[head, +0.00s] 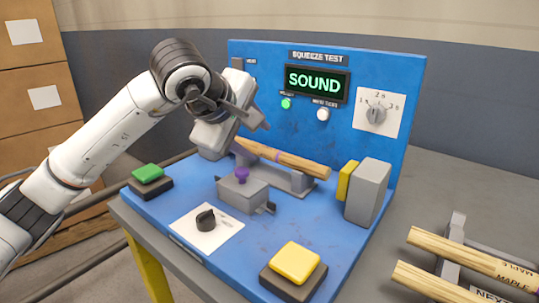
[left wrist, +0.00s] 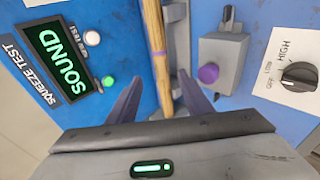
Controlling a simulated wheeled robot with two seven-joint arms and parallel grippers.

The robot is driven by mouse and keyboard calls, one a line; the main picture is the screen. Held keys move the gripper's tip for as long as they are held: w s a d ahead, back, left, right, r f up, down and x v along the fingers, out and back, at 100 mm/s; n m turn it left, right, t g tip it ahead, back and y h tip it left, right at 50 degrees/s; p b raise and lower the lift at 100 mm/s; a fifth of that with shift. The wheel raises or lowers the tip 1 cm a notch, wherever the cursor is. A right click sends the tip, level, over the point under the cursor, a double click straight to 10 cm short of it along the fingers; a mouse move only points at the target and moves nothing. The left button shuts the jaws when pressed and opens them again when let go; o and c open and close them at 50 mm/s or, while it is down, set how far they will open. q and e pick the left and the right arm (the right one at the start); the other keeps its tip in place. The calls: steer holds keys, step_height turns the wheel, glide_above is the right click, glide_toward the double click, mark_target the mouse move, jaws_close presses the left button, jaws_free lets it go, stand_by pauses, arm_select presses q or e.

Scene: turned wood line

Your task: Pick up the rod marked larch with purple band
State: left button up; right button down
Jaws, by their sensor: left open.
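A light wooden rod (head: 290,160) lies across the grey cradle of the squeeze test stand. In the left wrist view the rod (left wrist: 158,72) shows a thin purple band around it. I cannot read any wood name on it. My left gripper (head: 251,133) is open at the rod's left end in the head view. In the left wrist view the fingers of my left gripper (left wrist: 160,88) stand apart on either side of the rod, with gaps showing. The gripper hides part of that rod end. My right gripper is not in view.
The blue stand's back panel (head: 390,75) has a screen (head: 313,82) reading SOUND and a lit green lamp (head: 286,103). A grey clamp block with a purple knob (head: 242,174) sits before the rod. A grey block (head: 368,190) stands right. Rods marked maple (head: 460,252) rest at far right.

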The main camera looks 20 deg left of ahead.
mark_target(266, 151)
arm_select(q)
steer(key=shift+x, duration=3.55)
steer(key=shift+s+a+f, duration=0.1)
steer(key=shift+s+f, duration=0.05)
jaws_close()
